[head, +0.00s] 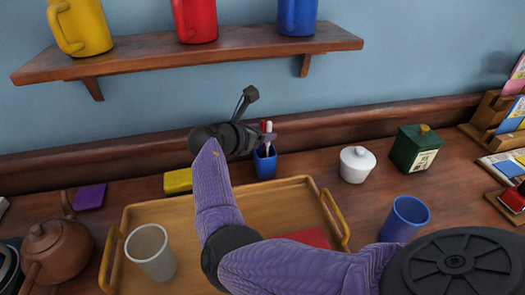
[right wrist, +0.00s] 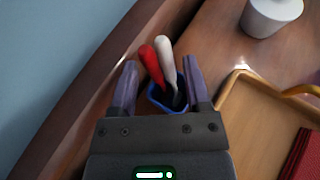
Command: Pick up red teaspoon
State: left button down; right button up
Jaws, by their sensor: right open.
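The red teaspoon (right wrist: 152,64) stands in a small blue square holder (right wrist: 160,102), handle up, beside a white-handled utensil (right wrist: 166,58). In the head view the holder (head: 265,163) stands on the counter near the back wall, with the red handle (head: 263,127) just showing at its top. My right gripper (right wrist: 160,80) is open, with one finger on each side of the holder and both handles between them in the wrist view. Whether the fingers touch anything I cannot tell. In the head view my right gripper (head: 268,138) is at the holder's top. My left gripper is not in view.
A wooden tray (head: 180,212) with a pale cup (head: 151,252) lies in front. A yellow block (head: 178,181) is left of the holder. A mug shelf (head: 190,47) hangs above.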

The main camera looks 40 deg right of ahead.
jog(key=shift+d, duration=0.2)
grip_shut()
dwell(1.3)
